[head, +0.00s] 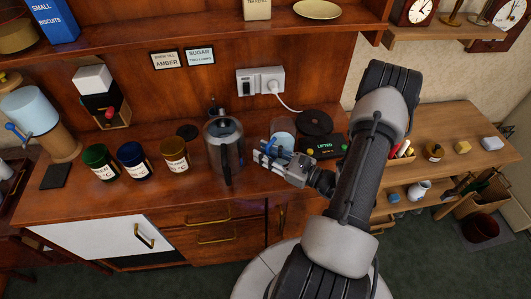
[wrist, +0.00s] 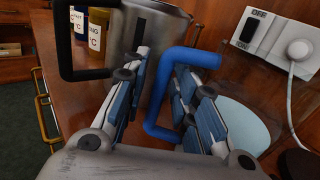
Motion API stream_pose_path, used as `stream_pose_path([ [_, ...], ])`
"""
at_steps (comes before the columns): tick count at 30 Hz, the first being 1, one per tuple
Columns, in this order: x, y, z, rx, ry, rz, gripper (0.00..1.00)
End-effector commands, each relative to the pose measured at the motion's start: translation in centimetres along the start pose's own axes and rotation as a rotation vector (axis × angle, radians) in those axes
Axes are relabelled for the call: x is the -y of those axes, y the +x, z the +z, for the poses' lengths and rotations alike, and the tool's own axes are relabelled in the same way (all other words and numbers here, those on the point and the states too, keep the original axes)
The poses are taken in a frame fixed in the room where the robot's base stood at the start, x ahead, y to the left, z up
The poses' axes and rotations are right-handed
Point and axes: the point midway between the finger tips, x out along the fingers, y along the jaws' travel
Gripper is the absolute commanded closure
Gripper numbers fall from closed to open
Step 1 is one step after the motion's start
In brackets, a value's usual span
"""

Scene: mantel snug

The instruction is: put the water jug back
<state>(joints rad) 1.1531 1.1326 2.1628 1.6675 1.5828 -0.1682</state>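The water jug (head: 283,126), pale blue and translucent, stands towards the back of the wooden counter, partly hidden by my gripper. In the wrist view its pale round body (wrist: 245,125) is at the right, and its blue handle (wrist: 158,95) is between my fingers. My gripper (head: 265,155) is around the handle, one finger on each side of the upright bar. In the wrist view my gripper (wrist: 163,75) looks open, with a gap beside the bar. A small black unit (head: 325,147) right of the jug has a green display reading "LIFTED".
A steel jug with a black handle (head: 224,150) stands close left of my gripper. Several labelled jars (head: 174,155) stand further left. A black disc (head: 315,122) lies behind the display unit. A wall socket (head: 261,81) with a white cord is behind.

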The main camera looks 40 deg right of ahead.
Motion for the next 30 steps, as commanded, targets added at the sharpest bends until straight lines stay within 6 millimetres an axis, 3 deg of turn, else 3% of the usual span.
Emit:
stream_pose_path([
  [12, 0.1, -0.1, 0.5, 0.0, 0.0, -0.001, 0.7],
  [17, 0.2, -2.8, 0.4, -0.001, 0.001, -0.007, 0.7],
  [24, 0.2, -8.1, 0.4, 0.0, -0.001, -0.008, 0.7],
  [30, 0.1, -11.1, 0.3, -0.001, 0.0, -0.004, 0.7],
])
